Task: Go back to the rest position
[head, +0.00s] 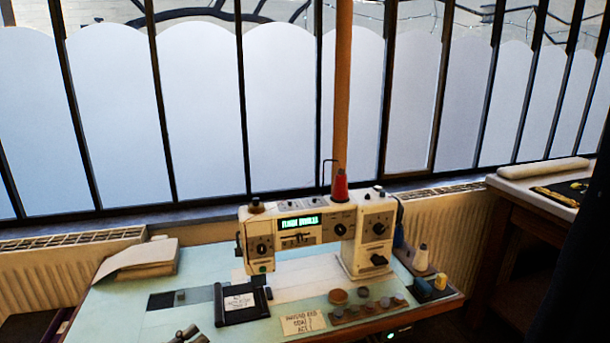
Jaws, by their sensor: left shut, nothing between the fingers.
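My left gripper (187,334) shows only at the bottom edge of the head view, left of centre. Its fingers are together and hold nothing. It is over the near part of the pale blue-green table (120,310), in front of a black frame with a white label. The rest of my left arm is out of view. My right gripper is not in view.
A white sewing machine (315,232) with a red thread cone (340,186) stands on the table. A black frame (241,302), a paper card (303,324), a folded cloth (140,258) and several small discs lie around it. A side table (545,190) stands at right.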

